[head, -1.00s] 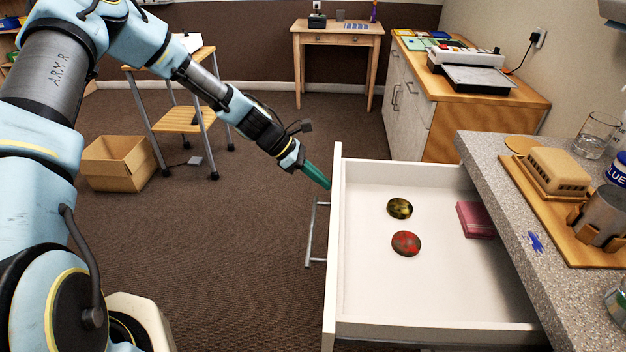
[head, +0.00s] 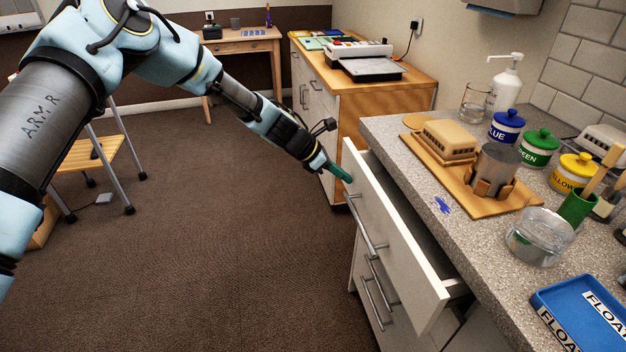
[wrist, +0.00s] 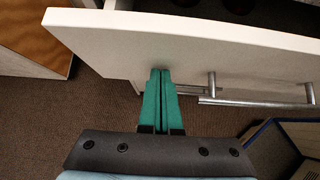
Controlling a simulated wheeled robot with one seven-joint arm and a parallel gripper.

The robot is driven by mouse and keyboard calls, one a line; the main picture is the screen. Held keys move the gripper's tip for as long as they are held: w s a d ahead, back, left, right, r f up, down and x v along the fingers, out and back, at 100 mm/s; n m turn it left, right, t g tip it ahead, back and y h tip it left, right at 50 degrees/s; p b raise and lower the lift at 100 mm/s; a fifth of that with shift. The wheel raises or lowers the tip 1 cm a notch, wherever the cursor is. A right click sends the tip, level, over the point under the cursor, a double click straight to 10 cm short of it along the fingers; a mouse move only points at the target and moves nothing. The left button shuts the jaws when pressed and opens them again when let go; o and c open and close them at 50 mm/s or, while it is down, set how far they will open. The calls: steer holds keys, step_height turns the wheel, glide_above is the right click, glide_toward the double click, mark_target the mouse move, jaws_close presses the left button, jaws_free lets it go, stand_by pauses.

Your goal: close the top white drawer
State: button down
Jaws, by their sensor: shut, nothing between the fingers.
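The top white drawer (head: 391,232) sticks out a little from under the grey counter, with a narrow dark gap behind its front. Its bar handle (head: 366,221) is on the front face. My gripper (head: 343,174) is shut and empty, with its green fingertips at the drawer front near its far end. In the wrist view, the fingers (wrist: 160,75) meet the lower part of the white drawer front (wrist: 200,48), beside the handle (wrist: 255,102). The drawer's contents are hidden in the head view.
The speckled counter (head: 400,150) above holds a wooden board (head: 505,204), paint jars, a glass bowl (head: 540,238) and a blue tray (head: 585,310). Lower drawers with bar handles (head: 376,300) sit below.

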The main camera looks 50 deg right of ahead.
mark_target(354, 165)
steer(key=s+d, duration=0.3)
steer(key=d, duration=0.1)
steer(key=s+d, duration=0.2)
steer(key=d, duration=0.1)
steer(key=shift+s, duration=0.35)
steer(key=shift+s+d+r, duration=0.1)
steer(key=shift+s+d, duration=0.15)
steer(key=shift+d, duration=0.05)
steer(key=shift+s+r, duration=0.1)
steer(key=shift+w+a, duration=0.1)
steer(key=shift+w, duration=0.1)
steer(key=w+a, duration=0.3)
steer(key=shift+a+r, duration=0.15)
steer(key=shift+a, duration=0.15)
steer(key=b+v, duration=0.2)
steer(key=v, duration=0.7)
steer(key=shift+w, duration=0.15)
